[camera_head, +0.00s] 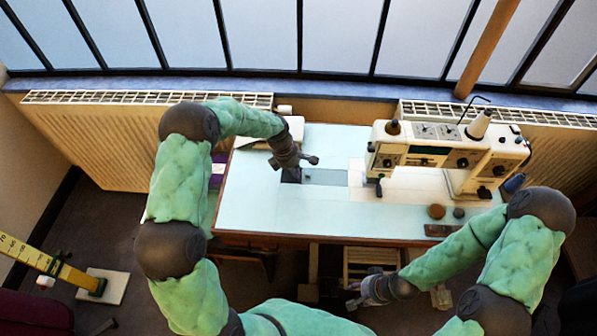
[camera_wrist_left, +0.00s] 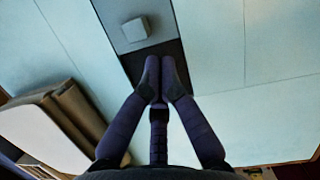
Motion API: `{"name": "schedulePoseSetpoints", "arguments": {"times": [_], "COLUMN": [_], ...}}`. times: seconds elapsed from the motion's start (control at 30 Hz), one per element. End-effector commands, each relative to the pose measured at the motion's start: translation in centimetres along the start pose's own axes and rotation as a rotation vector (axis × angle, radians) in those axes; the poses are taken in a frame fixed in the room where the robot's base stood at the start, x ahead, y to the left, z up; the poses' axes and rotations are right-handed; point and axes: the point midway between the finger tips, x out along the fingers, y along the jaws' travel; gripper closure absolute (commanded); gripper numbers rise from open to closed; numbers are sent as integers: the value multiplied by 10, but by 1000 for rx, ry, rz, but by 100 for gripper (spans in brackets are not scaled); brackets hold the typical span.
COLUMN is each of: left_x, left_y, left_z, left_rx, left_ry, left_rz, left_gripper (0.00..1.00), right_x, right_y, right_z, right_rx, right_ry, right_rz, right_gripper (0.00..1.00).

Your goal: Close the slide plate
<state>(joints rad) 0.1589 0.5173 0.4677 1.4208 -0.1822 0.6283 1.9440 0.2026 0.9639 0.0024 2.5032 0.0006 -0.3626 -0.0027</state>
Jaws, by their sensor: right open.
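The slide plate (camera_head: 328,178) is a grey strip set into the pale blue table, left of the sewing machine. A small raised square knob (camera_wrist_left: 135,29) stands on it, and the plate (camera_wrist_left: 128,12) also shows in the left wrist view. A dark opening (camera_head: 291,176) lies at the plate's left end. My left gripper (camera_head: 300,163) is over this opening, left of the knob. Its fingertips (camera_wrist_left: 161,68) are together, with nothing seen between them; they look apart from the knob. My right gripper (camera_head: 365,292) is open and empty, in front of the table's front edge.
The white sewing machine (camera_head: 440,158) stands on the right of the table (camera_head: 260,205). A brown round item (camera_head: 436,211) and a dark block (camera_head: 440,230) lie near the front right. A pale box-like item (camera_head: 290,130) sits behind my left gripper. The front left tabletop is clear.

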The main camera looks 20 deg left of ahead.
Motion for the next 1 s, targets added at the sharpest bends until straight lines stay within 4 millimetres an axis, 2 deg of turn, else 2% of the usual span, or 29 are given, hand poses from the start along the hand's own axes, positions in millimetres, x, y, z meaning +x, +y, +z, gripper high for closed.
{"name": "schedulePoseSetpoints", "arguments": {"times": [0.13,0.2,0.4,0.6,1.0], "left_x": [-9,-29,-70,-96,-107], "left_y": [6,6,6,6,5], "left_z": [-24,-20,-20,-20,-20], "left_rx": [-2,2,3,3,3], "left_ry": [0,-1,0,0,0], "left_rz": [1,4,3,1,0], "left_gripper": [100,100,100,100,100], "right_x": [-5,-11,-22,-28,-31], "right_y": [-2,-4,-8,-10,-11], "right_z": [0,1,1,1,1], "right_rx": [0,0,0,0,0], "right_ry": [0,-1,0,0,0], "right_rz": [0,0,0,0,0], "right_gripper": [57,57,57,57,57]}}
